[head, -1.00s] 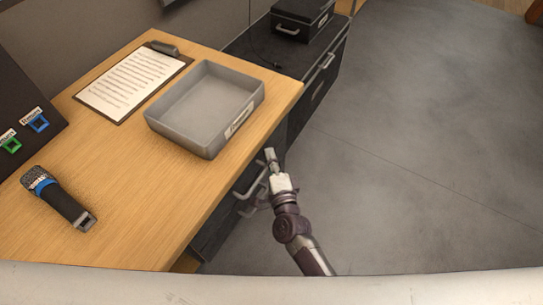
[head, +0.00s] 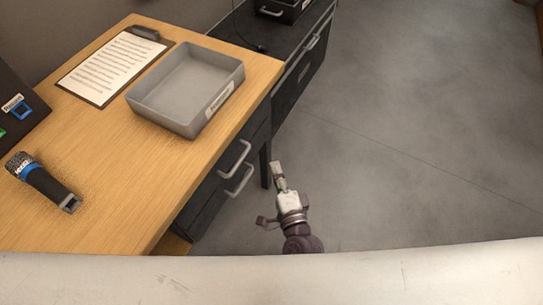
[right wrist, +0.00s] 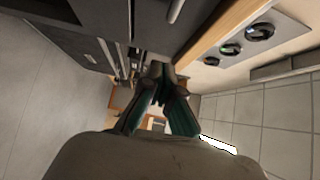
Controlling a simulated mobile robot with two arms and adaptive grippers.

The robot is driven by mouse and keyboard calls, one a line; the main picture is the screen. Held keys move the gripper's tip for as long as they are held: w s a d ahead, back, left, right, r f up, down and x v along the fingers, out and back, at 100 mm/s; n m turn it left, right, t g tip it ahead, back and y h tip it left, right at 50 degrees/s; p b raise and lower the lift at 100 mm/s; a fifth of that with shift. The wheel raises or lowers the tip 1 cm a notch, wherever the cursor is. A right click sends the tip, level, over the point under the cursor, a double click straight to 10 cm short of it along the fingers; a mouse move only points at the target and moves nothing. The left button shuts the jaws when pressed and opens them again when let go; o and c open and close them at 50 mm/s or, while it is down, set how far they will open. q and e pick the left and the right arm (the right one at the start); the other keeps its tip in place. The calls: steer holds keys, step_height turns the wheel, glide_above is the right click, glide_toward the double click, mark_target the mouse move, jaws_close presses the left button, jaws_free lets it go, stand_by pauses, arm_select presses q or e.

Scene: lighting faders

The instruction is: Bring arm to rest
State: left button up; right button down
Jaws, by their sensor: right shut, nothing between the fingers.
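My right gripper (head: 279,172) is shut and empty in the head view. It hangs over the grey floor, just right of the desk's drawers and apart from their handles. In the right wrist view its fingers (right wrist: 158,72) meet at the tips with nothing between them. My left gripper is in neither view.
The wooden desk (head: 105,195) carries a grey tray (head: 187,85), a clipboard (head: 115,65) and a microphone (head: 43,182). Its drawer handles (head: 236,170) stick out on the right side. A dark cabinet (head: 300,75) stands behind. The floor (head: 420,130) to the right is clear.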

steer(key=s+d+f+n+g+p, duration=0.25)
steer(key=s+f+n, duration=0.2)
steer(key=f, duration=0.35)
steer(key=s+d+f+n+g+h+p, duration=0.1)
steer(key=s+d+f+n+g, duration=0.3)
steer(key=f, duration=0.5)
steer(key=s+d+f+n+g+p, duration=0.1)
steer(key=s+d+f+n+g, duration=0.15)
steer(key=s+f, duration=0.4)
arm_select(q)
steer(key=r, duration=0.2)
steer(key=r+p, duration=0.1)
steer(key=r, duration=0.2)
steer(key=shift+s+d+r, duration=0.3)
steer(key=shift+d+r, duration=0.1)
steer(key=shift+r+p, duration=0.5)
steer(key=shift+p, duration=0.25)
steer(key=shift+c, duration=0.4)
arm_select(e)
steer(key=s+d+f+n+g+h, duration=0.1)
steer(key=s+d+f+n+g, duration=0.2)
steer(key=s, duration=0.7)
steer(key=s+d+f+n+g+h, duration=0.2)
steer(key=s+d+f+n+g, duration=0.1)
steer(key=s+d+f, duration=0.5)
steer(key=shift+s+d+n+g+h, duration=0.3)
steer(key=shift+s+d+g, duration=0.35)
steer(key=shift+s, duration=0.3)
